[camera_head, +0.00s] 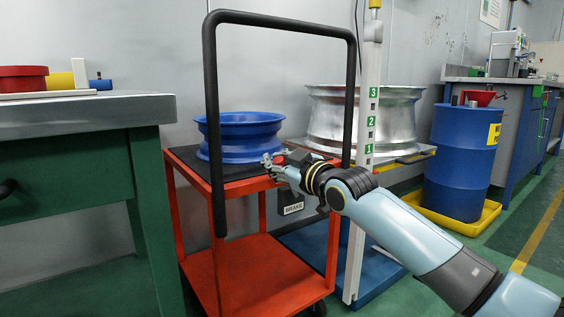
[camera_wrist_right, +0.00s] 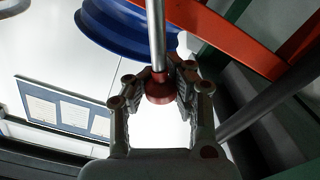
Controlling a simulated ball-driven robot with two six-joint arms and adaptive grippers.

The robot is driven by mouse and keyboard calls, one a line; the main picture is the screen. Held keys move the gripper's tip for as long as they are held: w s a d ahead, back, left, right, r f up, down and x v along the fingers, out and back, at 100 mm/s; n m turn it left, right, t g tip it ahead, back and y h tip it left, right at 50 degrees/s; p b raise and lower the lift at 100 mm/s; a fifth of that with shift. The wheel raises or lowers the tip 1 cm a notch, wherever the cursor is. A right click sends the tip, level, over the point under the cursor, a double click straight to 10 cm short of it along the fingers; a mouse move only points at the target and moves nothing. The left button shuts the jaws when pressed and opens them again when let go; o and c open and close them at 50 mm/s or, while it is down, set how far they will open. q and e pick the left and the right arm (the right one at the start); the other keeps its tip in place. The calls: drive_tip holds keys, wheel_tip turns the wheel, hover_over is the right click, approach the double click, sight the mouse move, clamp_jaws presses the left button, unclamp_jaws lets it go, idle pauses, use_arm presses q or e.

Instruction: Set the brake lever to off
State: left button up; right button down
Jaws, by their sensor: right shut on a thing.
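The brake lever (camera_wrist_right: 156,40) shows in the right wrist view as a thin metal rod with a red knob (camera_wrist_right: 160,87). The knob sits between the two fingers of my right gripper (camera_wrist_right: 160,92), which is shut on it. In the head view my right gripper (camera_head: 272,164) is at the right front of the red cart's top, above a dark plate marked BRAKE (camera_head: 292,209). The lever is mostly hidden there by the gripper and wrist, and its setting cannot be read. My left gripper is not in view.
The red cart (camera_head: 262,272) has a tall black handle frame (camera_head: 209,110) close to my right gripper. A blue wheel rim (camera_head: 243,137) lies on its top. A silver rim (camera_head: 390,115) and a numbered post (camera_head: 368,100) stand behind. A green workbench (camera_head: 80,170) is at left.

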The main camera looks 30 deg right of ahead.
drive_tip(key=shift+a, duration=0.2)
idle(0.4)
drive_tip(key=c, duration=1.6)
unclamp_jaws()
drive_tip(key=shift+a, duration=0.1)
drive_tip(key=shift+c, duration=0.2)
drive_tip(key=o, duration=0.6)
drive_tip(key=shift+s+f, duration=0.1)
drive_tip(key=shift+s, duration=0.15)
drive_tip(key=s+d, duration=0.1)
drive_tip(key=s, duration=1)
drive_tip(key=shift+s, duration=0.25)
